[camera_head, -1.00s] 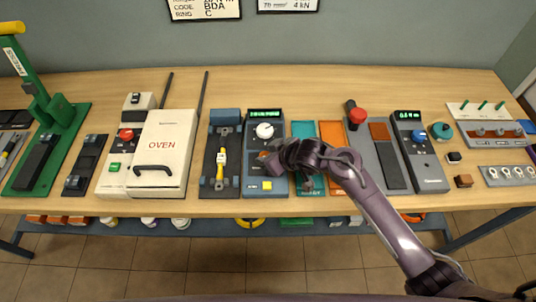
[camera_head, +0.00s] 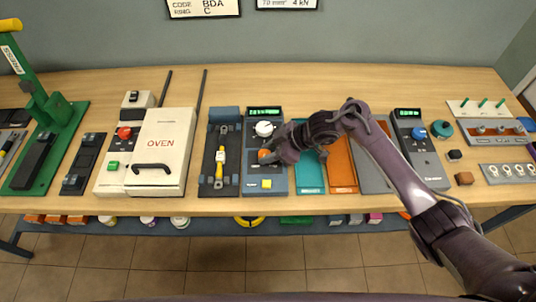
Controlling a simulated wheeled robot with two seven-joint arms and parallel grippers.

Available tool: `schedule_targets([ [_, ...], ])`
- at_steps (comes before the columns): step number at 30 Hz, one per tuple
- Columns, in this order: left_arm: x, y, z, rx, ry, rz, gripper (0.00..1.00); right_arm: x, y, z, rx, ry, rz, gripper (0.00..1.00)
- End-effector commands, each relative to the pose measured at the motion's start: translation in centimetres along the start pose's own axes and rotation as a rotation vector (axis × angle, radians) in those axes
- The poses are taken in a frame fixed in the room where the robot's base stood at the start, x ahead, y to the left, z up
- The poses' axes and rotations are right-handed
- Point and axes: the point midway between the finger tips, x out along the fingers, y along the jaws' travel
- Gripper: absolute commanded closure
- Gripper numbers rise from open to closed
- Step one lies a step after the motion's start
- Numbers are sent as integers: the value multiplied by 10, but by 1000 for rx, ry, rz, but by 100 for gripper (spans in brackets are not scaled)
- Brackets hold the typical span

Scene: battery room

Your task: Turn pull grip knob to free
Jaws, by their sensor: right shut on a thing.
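The pull tester (camera_head: 249,180) is a dark blue-grey box near the middle of the table, with a green-lit display at its top. Its white round dial (camera_head: 264,128) sits below the display. An orange knob (camera_head: 264,155), which I take for the pull grip knob, sits at mid-panel above a yellow button (camera_head: 266,183). My right gripper (camera_head: 271,154) comes in from the right and is shut at the orange knob. Its fingers hide the knob's right side, and the knob's exact setting cannot be read. My left gripper is not in view.
Left of the tester lies a dark fixture (camera_head: 208,180) with a yellow-and-white part, then the cream oven (camera_head: 165,125). Teal (camera_head: 308,176) and orange (camera_head: 341,172) panels lie under my right arm. A blue-knobbed meter (camera_head: 425,165) stands further right. The front table strip is clear.

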Motion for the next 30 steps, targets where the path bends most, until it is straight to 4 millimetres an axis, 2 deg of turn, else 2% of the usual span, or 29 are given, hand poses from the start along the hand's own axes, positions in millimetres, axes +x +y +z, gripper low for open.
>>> schedule_targets([
  [1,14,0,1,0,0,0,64,3,4,3,-36,0,-27,89],
  [7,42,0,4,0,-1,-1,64,4,7,3,-170,-1,-159,89],
  [30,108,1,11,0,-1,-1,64,4,10,0,-459,-7,-447,89],
])
